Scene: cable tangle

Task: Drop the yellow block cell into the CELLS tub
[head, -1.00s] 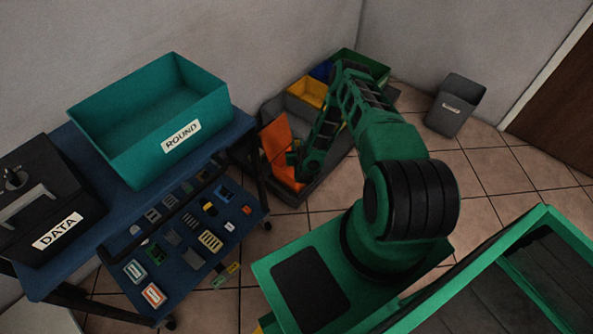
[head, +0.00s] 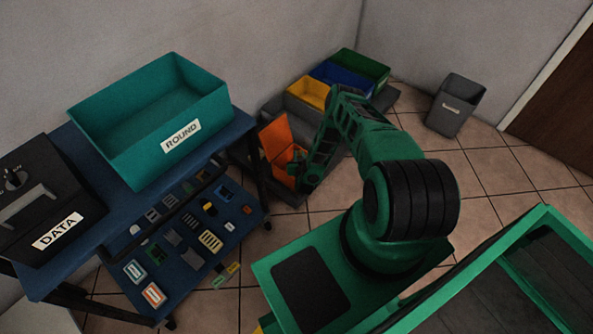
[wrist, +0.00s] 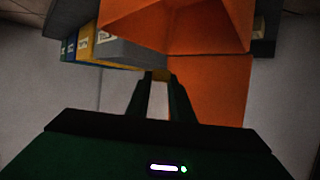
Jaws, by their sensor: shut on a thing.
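My gripper (wrist: 160,82) is shut on a small yellow piece (wrist: 160,74), which I take to be the yellow block cell; only a sliver shows between the fingertips. In the wrist view an orange tub (wrist: 205,88) lies just ahead of and above the fingertips. I cannot tell whether the cell is over its opening. In the head view my gripper (head: 299,169) is at the front of the orange tub (head: 274,139), and the cell cannot be made out. No CELLS label is readable, so I cannot tell which tub it is.
Grey (head: 300,112), yellow (head: 308,92), blue (head: 345,78) and green (head: 360,66) tubs stand in a row behind the orange one. A blue cart (head: 247,125) with the ROUND tub (head: 150,120) stands left. A grey bin (head: 456,105) stands far right. Tiled floor between is clear.

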